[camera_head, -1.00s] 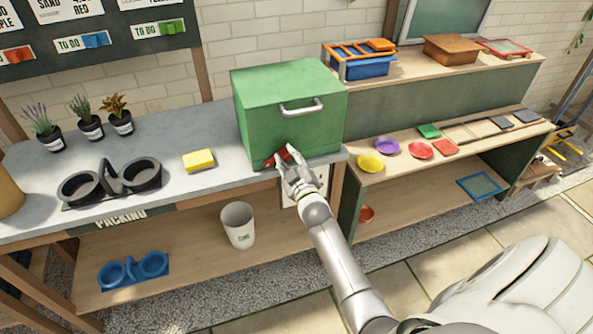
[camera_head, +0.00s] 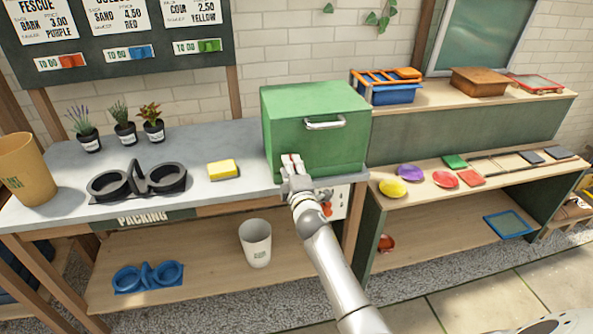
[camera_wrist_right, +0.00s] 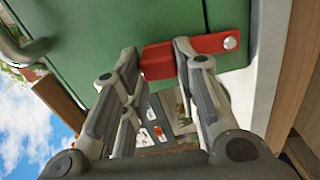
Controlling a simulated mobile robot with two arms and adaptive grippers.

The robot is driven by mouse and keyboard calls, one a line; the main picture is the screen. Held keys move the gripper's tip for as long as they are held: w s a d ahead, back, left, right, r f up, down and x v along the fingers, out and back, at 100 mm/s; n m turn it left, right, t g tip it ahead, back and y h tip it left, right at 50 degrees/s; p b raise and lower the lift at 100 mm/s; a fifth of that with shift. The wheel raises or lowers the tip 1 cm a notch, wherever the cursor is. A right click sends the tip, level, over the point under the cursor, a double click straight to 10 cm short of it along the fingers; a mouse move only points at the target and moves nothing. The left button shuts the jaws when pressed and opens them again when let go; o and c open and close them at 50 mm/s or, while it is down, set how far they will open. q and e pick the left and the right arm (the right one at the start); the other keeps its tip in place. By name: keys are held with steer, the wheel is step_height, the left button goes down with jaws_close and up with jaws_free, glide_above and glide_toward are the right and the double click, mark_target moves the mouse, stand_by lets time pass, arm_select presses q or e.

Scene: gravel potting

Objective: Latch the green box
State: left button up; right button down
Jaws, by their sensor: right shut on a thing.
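The green box (camera_head: 320,130) stands closed on the grey packing bench, its silver handle (camera_head: 325,123) on the front. My right gripper (camera_head: 292,164) is at the lower left of the box's front, shut on the red latch (camera_head: 291,158). In the head view the latch looks about upright, partly hidden by the fingers. In the right wrist view the red latch (camera_wrist_right: 208,50) lies between the two fingers (camera_wrist_right: 158,55), with a round silver pin at its far end. Whether the latch is engaged cannot be told. My left gripper is out of view.
A yellow sponge (camera_head: 223,170) and a black double cup carrier (camera_head: 137,182) are left of the box on the bench. Several potted plants (camera_head: 121,128) stand behind. A shelf unit (camera_head: 470,128) with coloured saucers adjoins on the right. A white pot (camera_head: 256,244) stands below.

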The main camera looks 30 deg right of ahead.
steer(key=shift+a+n, duration=0.4)
steer(key=shift+n, duration=0.2)
steer(key=c, duration=1.1)
jaws_free()
steer(key=shift+w, duration=0.1)
steer(key=v, duration=1.2)
steer(key=shift+a, duration=0.1)
